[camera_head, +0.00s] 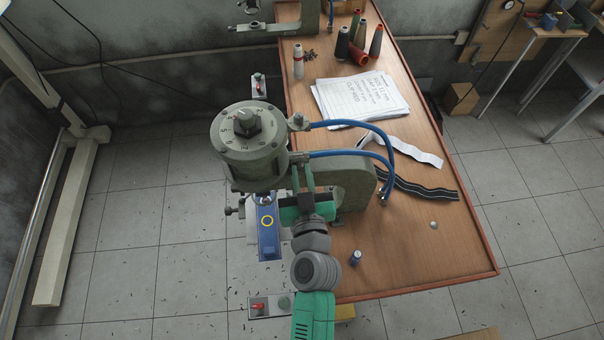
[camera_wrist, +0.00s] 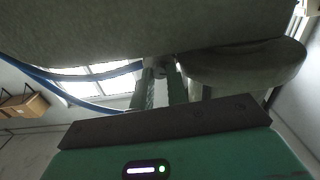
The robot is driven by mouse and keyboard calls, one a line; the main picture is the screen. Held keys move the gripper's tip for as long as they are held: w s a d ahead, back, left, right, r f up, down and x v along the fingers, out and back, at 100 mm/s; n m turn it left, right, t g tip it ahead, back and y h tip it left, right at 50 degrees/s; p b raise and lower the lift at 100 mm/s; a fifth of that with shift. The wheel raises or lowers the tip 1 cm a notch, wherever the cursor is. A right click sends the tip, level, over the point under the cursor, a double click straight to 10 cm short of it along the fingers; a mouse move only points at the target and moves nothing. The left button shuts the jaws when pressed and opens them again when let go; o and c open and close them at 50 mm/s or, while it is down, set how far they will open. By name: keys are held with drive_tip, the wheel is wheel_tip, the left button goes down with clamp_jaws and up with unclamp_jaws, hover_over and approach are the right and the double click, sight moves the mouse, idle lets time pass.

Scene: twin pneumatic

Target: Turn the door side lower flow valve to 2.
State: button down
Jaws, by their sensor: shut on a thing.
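A grey-green pneumatic press (camera_head: 250,150) stands at the table's left edge, with a numbered dial on top of its cylinder. An upper flow valve (camera_head: 297,121) sits on the cylinder's right side with a blue hose. The lower flow valve (camera_head: 298,157) sits beneath it at the lower blue hose, partly hidden by my fingers. My gripper (camera_head: 302,165) reaches up from below with its green fingers shut on this lower valve. In the wrist view my gripper (camera_wrist: 161,75) has both fingers at a small dark fitting under the cylinder. The valve's setting is not readable.
A blue block with a yellow ring (camera_head: 268,232) is under the press. The blue hoses (camera_head: 350,123) curve close to my gripper on the right. Papers (camera_head: 360,98), straps (camera_head: 420,185) and thread spools (camera_head: 358,45) lie on the table (camera_head: 440,250). A second press (camera_head: 300,20) stands behind.

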drive_tip(key=m, duration=0.3)
drive_tip(key=shift+m, duration=2)
drive_tip(key=c, duration=1.6)
unclamp_jaws()
drive_tip(key=shift+c, duration=0.2)
drive_tip(key=shift+d, duration=0.1)
drive_tip(key=s+d+b, duration=0.1)
drive_tip(key=s, duration=0.6)
drive_tip(key=shift+s+b, duration=0.35)
